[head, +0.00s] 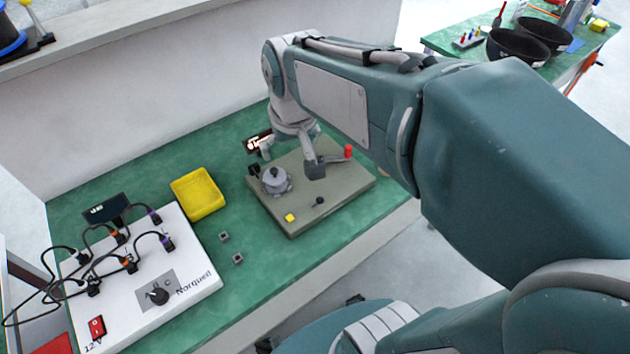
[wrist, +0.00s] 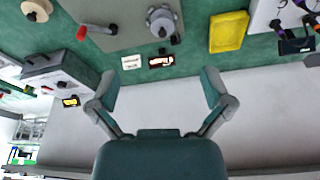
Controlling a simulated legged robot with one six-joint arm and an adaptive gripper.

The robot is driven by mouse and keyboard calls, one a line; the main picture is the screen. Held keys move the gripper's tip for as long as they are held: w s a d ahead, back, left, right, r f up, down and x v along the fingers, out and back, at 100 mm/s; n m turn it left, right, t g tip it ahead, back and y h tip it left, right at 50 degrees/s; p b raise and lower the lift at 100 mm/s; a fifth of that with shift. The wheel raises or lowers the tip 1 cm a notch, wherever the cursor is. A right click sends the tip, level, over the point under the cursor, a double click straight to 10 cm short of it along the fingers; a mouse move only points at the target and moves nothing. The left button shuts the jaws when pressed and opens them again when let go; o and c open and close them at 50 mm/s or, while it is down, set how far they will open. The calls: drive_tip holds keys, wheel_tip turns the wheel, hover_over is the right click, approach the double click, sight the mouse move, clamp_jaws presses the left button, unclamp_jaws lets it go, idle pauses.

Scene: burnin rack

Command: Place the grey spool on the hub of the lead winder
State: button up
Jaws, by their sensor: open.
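The lead winder (head: 335,205) is a grey-olive plate on the green bench, with a red crank handle (head: 348,152), a small black knob (head: 319,201) and a yellow square (head: 290,218). The grey spool (head: 275,181), a round grey piece with a dark centre, sits at the plate's left side. It also shows at the top of the wrist view (wrist: 160,20). The hub is not visible apart from it; I cannot tell whether the spool is around it. My gripper (head: 288,168) is open and empty, close to the spool; its spread fingers show in the wrist view (wrist: 158,82).
A yellow tray (head: 198,194) and two small grey cubes (head: 224,237) lie left of the winder. A white cabled panel (head: 140,285) stands farther left. The wrist view shows a beige spool (wrist: 37,10) and a grey box (wrist: 60,72). A low wall (head: 150,95) backs the bench.

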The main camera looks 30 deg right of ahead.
drive_tip(key=s+t, duration=0.2)
drive_tip(key=s, duration=0.9)
drive_tip(key=shift+r, duration=0.45)
idle(1.4)
